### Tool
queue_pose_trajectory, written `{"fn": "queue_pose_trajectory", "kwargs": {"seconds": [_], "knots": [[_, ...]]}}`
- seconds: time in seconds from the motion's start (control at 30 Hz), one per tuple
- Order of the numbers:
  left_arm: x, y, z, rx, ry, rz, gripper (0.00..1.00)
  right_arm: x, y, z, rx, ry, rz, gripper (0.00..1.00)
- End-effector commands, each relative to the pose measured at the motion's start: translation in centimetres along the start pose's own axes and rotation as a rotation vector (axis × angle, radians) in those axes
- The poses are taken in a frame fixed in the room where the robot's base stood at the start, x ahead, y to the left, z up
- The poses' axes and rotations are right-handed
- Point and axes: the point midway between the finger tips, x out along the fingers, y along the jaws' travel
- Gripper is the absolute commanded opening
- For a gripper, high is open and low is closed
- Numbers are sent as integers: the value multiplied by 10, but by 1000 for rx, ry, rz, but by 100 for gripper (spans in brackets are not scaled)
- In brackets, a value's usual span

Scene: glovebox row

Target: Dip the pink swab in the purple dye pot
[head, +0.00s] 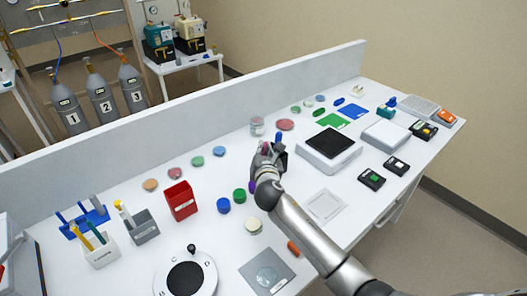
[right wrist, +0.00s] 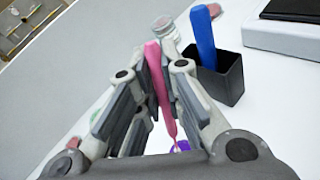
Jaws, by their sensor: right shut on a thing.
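My right gripper (head: 264,156) is shut on the pink swab (right wrist: 158,80), between its fingers (right wrist: 162,72) in the right wrist view. The swab's thin end points down at the purple dye pot (right wrist: 181,146), which shows only in part behind my gripper's body. The swab's tip overlaps the purple in that view; I cannot tell whether it touches the dye. In the head view the purple pot (head: 251,187) shows as a sliver beside my right wrist, and the pink swab is mostly hidden by the gripper. My left gripper is out of view.
A blue swab (right wrist: 203,36) stands in a black holder (right wrist: 222,76) close beside my right gripper. Blue (head: 224,206) and green (head: 239,195) pots, a cream pot (head: 254,225) and a red box (head: 180,200) are to the left. A scale (head: 328,147) is to the right.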

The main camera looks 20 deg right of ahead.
Motion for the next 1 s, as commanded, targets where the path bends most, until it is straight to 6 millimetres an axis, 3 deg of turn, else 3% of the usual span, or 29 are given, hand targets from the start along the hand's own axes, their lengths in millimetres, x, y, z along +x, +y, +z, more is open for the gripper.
{"fn": "queue_pose_trajectory", "kwargs": {"seconds": [1.0], "knots": [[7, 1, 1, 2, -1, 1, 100, 2, -3, -11, -1, 0, 0, 1]]}}
